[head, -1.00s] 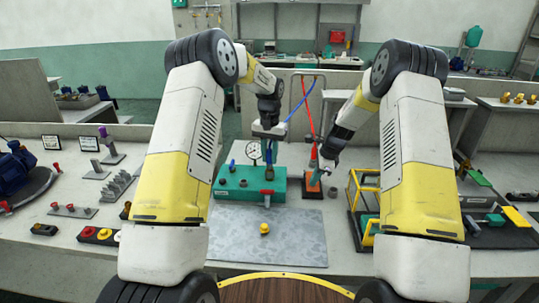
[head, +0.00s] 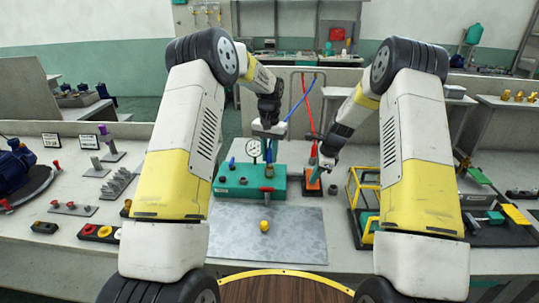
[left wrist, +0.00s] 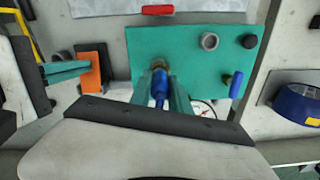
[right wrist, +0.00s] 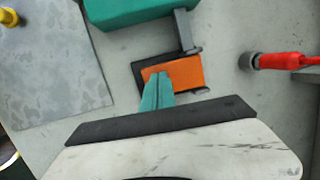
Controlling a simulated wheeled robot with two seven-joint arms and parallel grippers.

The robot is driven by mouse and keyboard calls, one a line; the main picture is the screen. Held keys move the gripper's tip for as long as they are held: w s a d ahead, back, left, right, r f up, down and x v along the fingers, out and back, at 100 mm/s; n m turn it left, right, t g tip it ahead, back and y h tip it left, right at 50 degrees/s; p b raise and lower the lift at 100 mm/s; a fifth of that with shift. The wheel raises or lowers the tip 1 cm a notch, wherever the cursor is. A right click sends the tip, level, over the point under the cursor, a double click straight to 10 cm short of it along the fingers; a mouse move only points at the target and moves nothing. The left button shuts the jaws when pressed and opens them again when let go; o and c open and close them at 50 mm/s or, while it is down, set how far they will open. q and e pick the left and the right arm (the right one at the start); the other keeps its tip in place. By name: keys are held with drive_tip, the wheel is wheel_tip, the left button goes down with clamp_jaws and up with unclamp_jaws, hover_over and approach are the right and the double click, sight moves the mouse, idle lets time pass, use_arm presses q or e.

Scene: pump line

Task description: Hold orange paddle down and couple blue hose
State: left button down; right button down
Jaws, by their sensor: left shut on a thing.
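The teal pump box (head: 232,190) stands behind the grey mat. My left gripper (head: 268,163) is over its right part, shut on the blue hose end (left wrist: 160,88). In the left wrist view the hose end lines up with a brass fitting (left wrist: 158,65) on the box and looks very close to it; I cannot tell whether it is seated. The blue hose (head: 299,104) rises behind the gripper. My right gripper (right wrist: 157,90) is shut, its fingertips against the top of the orange paddle (right wrist: 186,70), beside the box. The paddle also shows in the left wrist view (left wrist: 93,70).
A red lever (head: 267,190) is on the box front and a gauge (head: 253,148) stands behind it. A yellow knob (head: 264,226) lies on the mat (head: 290,245). A red hose (head: 308,100) hangs behind the paddle. A yellow frame (head: 357,200) stands on the right.

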use_arm(q)
drive_tip(key=shift+f, duration=0.5)
use_arm(e)
drive_tip(key=shift+f, duration=0.1)
use_arm(q)
drive_tip(key=c, duration=1.1)
unclamp_jaws()
drive_tip(key=shift+c, duration=0.2)
drive_tip(key=shift+o, duration=0.2)
drive_tip(key=shift+o, duration=1.4)
drive_tip(key=shift+r, duration=3.5)
